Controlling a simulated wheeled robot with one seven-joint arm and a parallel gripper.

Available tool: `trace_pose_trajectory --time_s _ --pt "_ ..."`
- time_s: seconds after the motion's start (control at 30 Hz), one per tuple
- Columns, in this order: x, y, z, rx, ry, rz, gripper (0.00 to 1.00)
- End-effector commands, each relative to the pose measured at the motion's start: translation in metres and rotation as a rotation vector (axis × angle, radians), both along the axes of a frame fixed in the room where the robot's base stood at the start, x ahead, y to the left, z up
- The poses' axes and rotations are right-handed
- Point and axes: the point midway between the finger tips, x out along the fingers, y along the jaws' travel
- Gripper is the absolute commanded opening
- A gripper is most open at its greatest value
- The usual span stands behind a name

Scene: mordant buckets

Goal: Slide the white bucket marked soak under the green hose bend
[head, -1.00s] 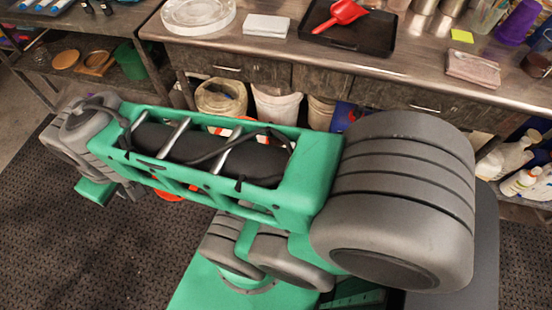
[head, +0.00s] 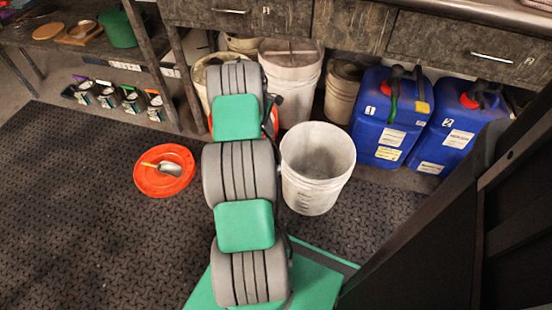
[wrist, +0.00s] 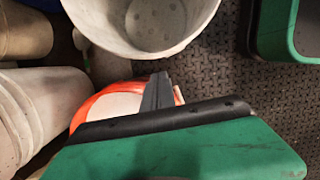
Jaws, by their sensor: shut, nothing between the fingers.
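An open white bucket (head: 312,195) stands upright on the dark mat, just right of my arm, with a pale grey inside. Its soak marking cannot be read. In the wrist view this bucket (wrist: 95,22) is at the top, beyond my gripper. My gripper (wrist: 158,92) is shut and empty, near the bucket and over an orange-and-white thing (wrist: 92,107). In the head view my arm hides the gripper. A green hose bend (head: 393,103) hangs at the front of a blue jug (head: 372,137), behind and right of the bucket. The bucket is not under it.
Under the bench stand white tubs (head: 291,85) and a brownish bucket (head: 343,92). A second blue jug (head: 447,135) is at the right. An orange lid with a scoop (head: 150,182) lies left of my arm. Open mat lies at the left.

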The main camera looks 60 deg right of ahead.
Motion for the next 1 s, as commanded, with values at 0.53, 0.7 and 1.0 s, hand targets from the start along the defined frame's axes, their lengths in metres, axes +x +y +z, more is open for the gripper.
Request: trace_pose_trajectory --time_s 0.53,0.7,1.0 --pt "-0.021 -0.006 -0.084 0.001 0.001 0.003 0.00" --pt "-0.025 -0.007 -0.098 0.000 0.001 0.003 0.00" --pt "-0.025 -0.007 -0.097 0.001 0.001 0.004 0.00"
